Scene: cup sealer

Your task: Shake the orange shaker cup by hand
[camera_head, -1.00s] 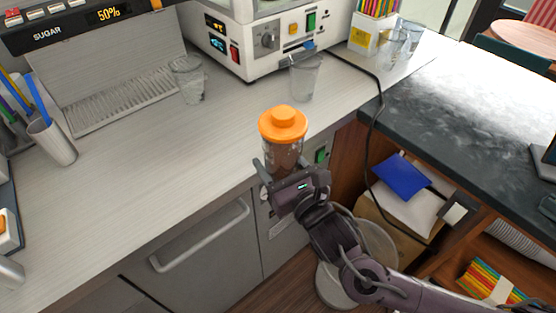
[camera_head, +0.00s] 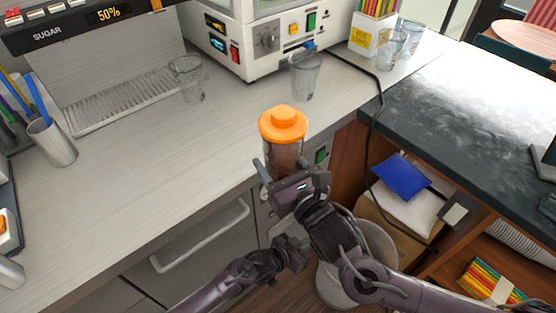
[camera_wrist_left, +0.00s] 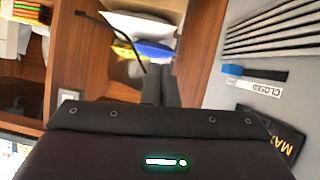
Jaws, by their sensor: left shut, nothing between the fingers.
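The orange shaker cup (camera_head: 283,152) has an orange lid and a clear body with dark brown contents. It stands upright at the front edge of the light counter. My right gripper (camera_head: 283,172) comes in from the lower right with its fingers on either side of the cup's lower body. It appears shut on the cup; the cup's base is hidden behind it. My left gripper (camera_head: 298,252) is below the counter edge, in front of the cabinet, shut and empty. In the left wrist view, the dark gripper body (camera_wrist_left: 160,140) fills the bottom; no cup shows there.
Clear glasses (camera_head: 305,76) stand behind the cup, before the white sealing machine (camera_head: 250,45). A metal pen cup (camera_head: 52,142) is at the left. A black cable (camera_head: 375,125) hangs at the right, near an open shelf with a blue packet (camera_head: 400,176).

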